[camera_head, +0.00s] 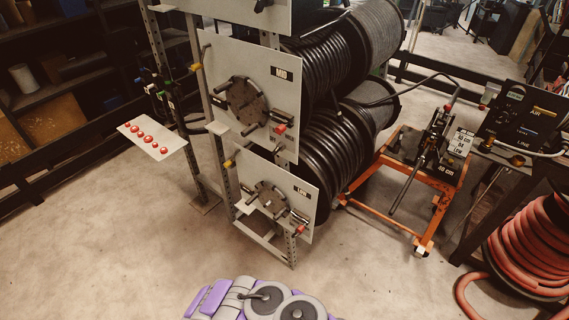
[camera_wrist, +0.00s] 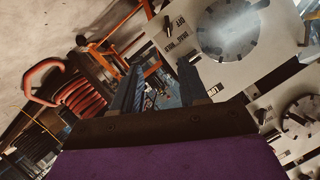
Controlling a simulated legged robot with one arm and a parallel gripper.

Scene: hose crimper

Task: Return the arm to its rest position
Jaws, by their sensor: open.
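My arm (camera_head: 255,302) shows as purple and grey parts at the bottom middle of the head view. Its gripper end cannot be made out there. In the wrist view my gripper (camera_wrist: 162,82) points up the picture, with two dark fingers apart and a gap between them. It is open, and I see nothing held in it. The wrist view is tilted and has panels with round plates beyond the fingers on the right.
A hose rack with a MID panel (camera_head: 258,92) and a lower panel (camera_head: 270,186) stands ahead, with black hose reels (camera_head: 335,150) behind. An orange cart (camera_head: 432,180) and red hose coil (camera_head: 535,245) are at right. A plate with red buttons (camera_head: 150,140) is at left. Front floor is clear.

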